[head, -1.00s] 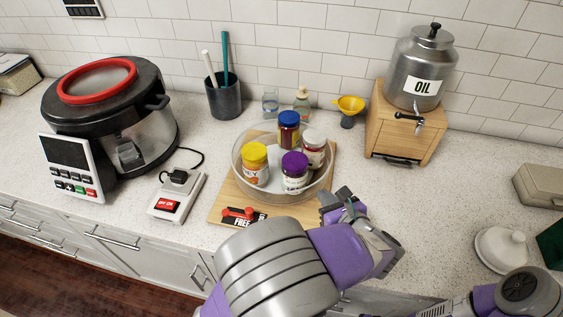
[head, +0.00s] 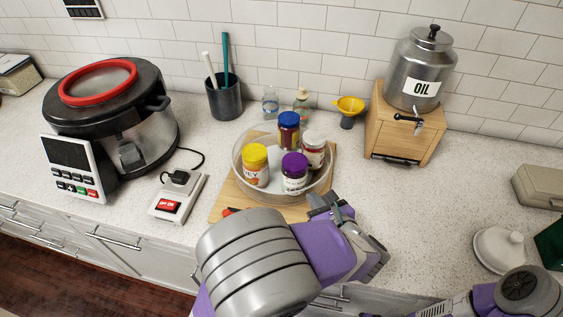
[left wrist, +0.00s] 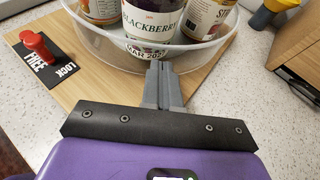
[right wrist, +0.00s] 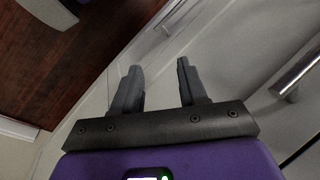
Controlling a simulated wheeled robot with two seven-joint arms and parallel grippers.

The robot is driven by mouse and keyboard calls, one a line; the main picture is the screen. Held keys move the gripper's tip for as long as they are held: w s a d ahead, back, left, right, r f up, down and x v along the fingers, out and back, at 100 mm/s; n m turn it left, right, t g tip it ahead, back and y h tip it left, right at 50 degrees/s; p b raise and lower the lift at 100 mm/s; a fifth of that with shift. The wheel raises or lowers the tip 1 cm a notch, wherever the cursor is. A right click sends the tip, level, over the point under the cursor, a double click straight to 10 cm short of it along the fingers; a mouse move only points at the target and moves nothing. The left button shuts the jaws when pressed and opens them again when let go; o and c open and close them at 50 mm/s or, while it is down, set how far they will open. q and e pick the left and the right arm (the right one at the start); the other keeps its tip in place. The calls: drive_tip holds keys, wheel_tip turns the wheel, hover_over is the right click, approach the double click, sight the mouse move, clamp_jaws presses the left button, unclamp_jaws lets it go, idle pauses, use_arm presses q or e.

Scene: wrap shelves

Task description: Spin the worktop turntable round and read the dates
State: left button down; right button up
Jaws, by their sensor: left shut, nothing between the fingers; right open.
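The clear-walled turntable (head: 240,164) stands on a wooden board (head: 222,206) and bears a yellow-lidded jar (head: 255,166), a blue-lidded jar (head: 288,131), a white-lidded jar (head: 312,150) and a purple-lidded jar (head: 294,173). In the left wrist view the purple-lidded one reads BLACKBERRY (left wrist: 152,18), with a date label (left wrist: 146,50) that seems to read MAR 202-something, its end unclear. My left gripper (left wrist: 160,70) is shut and empty, its tips at the turntable's near rim; contact is hard to tell. My right gripper (right wrist: 158,75) is open and empty, low before the cabinet fronts.
A red lever on a FREE/LOCK plate (left wrist: 40,60) sits at the board's left front, its knob toward FREE.

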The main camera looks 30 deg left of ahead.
sight(285, 199)
use_arm(q)
drive_tip(key=shift+s+a, duration=0.1)
drive_tip(key=shift+s, duration=0.15)
drive_tip(key=shift+s+a+p, duration=0.3)
drive_tip(key=shift+s+a, duration=0.65)
drive_tip(key=shift+a, duration=0.05)
drive_tip(key=shift+s+a+p, duration=0.15)
drive_tip(key=shift+s+a, duration=0.25)
drive_tip(key=shift+a, duration=0.2)
drive_tip(key=shift+s+a+p, duration=0.15)
drive_tip(key=shift+s+a, duration=0.2)
drive_tip(key=shift+a, duration=0.25)
drive_tip(key=shift+d+r, duration=0.1)
drive_tip(key=shift+s+d+p, duration=0.25)
drive_tip(key=shift+s+p, duration=0.1)
drive_tip(key=shift+s, duration=0.2)
drive_tip(key=shift+s+d+b, duration=0.35)
drive_tip(key=shift+s+d, duration=0.25)
drive_tip(key=shift+s, duration=0.25)
